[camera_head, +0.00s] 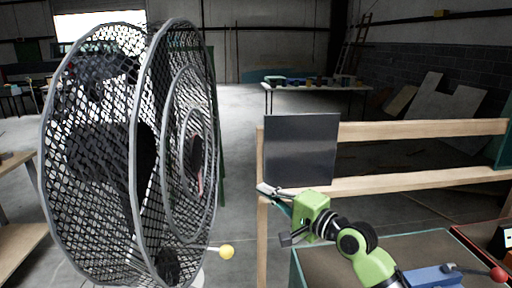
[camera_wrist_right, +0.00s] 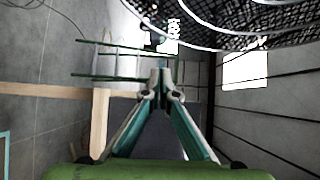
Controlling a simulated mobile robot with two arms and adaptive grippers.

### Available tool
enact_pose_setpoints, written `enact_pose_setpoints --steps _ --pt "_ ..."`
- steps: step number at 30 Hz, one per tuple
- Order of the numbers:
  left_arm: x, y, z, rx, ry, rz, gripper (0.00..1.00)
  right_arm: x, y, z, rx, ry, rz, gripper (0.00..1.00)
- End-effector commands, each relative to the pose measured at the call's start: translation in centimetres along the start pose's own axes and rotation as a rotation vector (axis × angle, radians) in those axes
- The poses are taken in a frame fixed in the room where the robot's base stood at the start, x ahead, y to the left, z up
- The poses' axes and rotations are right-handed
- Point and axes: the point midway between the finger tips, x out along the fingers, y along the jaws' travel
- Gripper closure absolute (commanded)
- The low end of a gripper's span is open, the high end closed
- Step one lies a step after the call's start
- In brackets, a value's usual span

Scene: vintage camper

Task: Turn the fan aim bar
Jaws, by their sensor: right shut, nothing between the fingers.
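A large fan in a round grey mesh cage (camera_head: 130,150) fills the left of the head view. Near its base a short, thin bar ending in a yellow ball (camera_head: 227,252) sticks out to the right; I take this to be the aim bar. My right gripper (camera_head: 264,188) is to the right of the fan, higher in the picture than the yellow ball and apart from it. Its fingers are shut and empty, and the closed tips (camera_wrist_right: 160,76) also show in the right wrist view. Part of the cage (camera_wrist_right: 240,25) crosses the top of that view. My left gripper is not in view.
A dark square panel (camera_head: 302,150) stands behind my right gripper, by a wooden rail frame (camera_head: 420,184). At lower right are a green-edged bench (camera_head: 420,243), a blue block (camera_head: 432,277) and a red-knobbed lever (camera_head: 497,273). Open floor (camera_head: 238,170) lies between fan and frame.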

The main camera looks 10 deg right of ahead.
Motion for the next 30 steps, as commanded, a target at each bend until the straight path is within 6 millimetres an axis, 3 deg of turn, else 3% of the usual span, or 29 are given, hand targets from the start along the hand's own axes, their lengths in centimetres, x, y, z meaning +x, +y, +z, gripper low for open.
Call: enact_pose_setpoints --steps 1,8,23,30 --pt "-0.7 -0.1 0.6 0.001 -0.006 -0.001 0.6 0.3 -0.4 0.4 0.016 -0.001 0.002 1.0" --pt "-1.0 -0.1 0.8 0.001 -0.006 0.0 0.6 1.9 -0.1 0.5 0.027 0.001 0.004 1.0" --pt "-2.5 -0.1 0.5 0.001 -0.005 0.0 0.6 10.8 -0.1 0.4 0.022 0.002 0.004 1.0" --pt "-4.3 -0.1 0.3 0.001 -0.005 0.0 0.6 12.9 -0.2 2.8 0.023 0.001 0.004 1.0"
